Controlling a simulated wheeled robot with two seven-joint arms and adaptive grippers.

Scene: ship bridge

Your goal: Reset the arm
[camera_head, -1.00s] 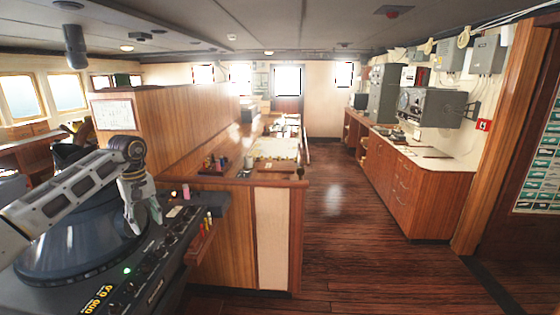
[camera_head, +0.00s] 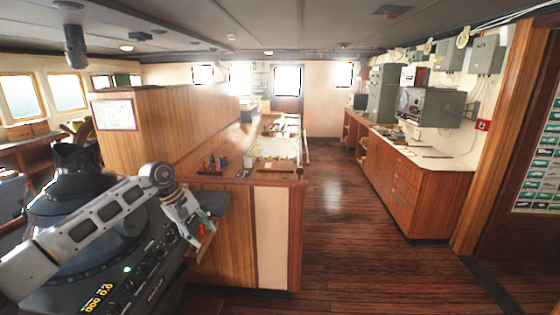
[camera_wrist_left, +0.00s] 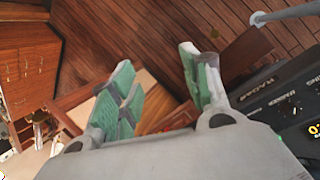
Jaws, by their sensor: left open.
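My left arm comes in from the left in the head view. Its gripper (camera_head: 186,222) points down and to the right, over the right edge of the black radar console (camera_head: 150,262). In the left wrist view the green-padded fingers of the left gripper (camera_wrist_left: 160,95) stand apart with nothing between them. Wooden floor and panels show beyond the fingers. The console's edge with "RADAR" lettering (camera_wrist_left: 258,92) lies at the right of that view. My right gripper is in neither view.
A wooden partition (camera_head: 222,235) with a chart counter (camera_head: 275,150) stands just right of the gripper. Wooden cabinets (camera_head: 420,195) line the right wall. The floor (camera_head: 340,215) between is clear. Small bottles (camera_head: 212,162) stand on the near counter end.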

